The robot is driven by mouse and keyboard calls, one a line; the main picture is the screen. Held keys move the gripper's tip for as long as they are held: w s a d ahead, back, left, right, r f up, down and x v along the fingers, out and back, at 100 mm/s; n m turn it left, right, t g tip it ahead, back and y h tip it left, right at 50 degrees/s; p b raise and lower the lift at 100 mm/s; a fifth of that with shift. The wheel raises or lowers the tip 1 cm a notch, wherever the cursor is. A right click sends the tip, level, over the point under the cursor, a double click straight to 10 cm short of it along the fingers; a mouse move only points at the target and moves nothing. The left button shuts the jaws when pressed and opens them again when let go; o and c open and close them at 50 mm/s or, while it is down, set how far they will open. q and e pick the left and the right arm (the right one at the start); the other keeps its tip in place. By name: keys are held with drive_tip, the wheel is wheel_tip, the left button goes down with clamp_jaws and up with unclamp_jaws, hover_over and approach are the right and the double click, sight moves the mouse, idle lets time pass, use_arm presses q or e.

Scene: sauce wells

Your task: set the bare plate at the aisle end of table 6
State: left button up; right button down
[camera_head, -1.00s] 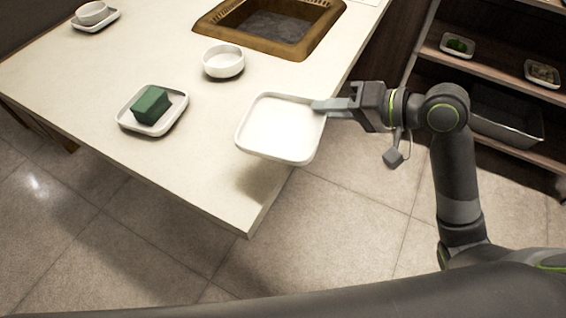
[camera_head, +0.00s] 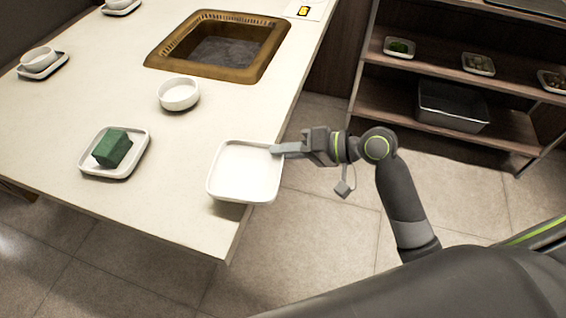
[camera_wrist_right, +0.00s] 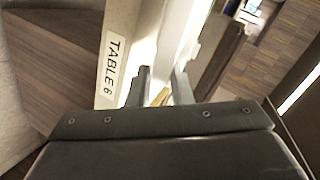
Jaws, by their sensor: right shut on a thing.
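The bare plate (camera_head: 243,172) is white, square and empty. My right gripper (camera_head: 278,150) is shut on its right rim and holds it about level over the right edge of the table (camera_head: 62,122), near the front corner. I cannot tell whether the plate touches the tabletop. In the right wrist view the gripper's fingers (camera_wrist_right: 158,88) show beside the table edge, which has a "TABLE 6" label (camera_wrist_right: 113,65). My left gripper is not in view.
A plate (camera_head: 133,166) with a green block (camera_head: 112,148) stands left of the held plate. A white bowl (camera_head: 178,94) and a brown-framed sunken well (camera_head: 258,70) lie behind. Shelves (camera_head: 440,114) with small dishes and a metal tub stand at the right, across the floor.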

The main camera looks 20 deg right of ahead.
wheel_tip(320, 180, down, 4)
drive_tip(key=shift+r+b, duration=0.2)
drive_tip(key=shift+b, duration=0.1)
drive_tip(key=c, duration=1.3)
unclamp_jaws()
drive_tip(key=shift+d, duration=0.15)
drive_tip(key=v, duration=1.1)
drive_tip(key=shift+s+d+r+p, duration=0.25)
drive_tip(key=shift+s+p, duration=0.05)
drive_tip(key=shift+p, duration=0.05)
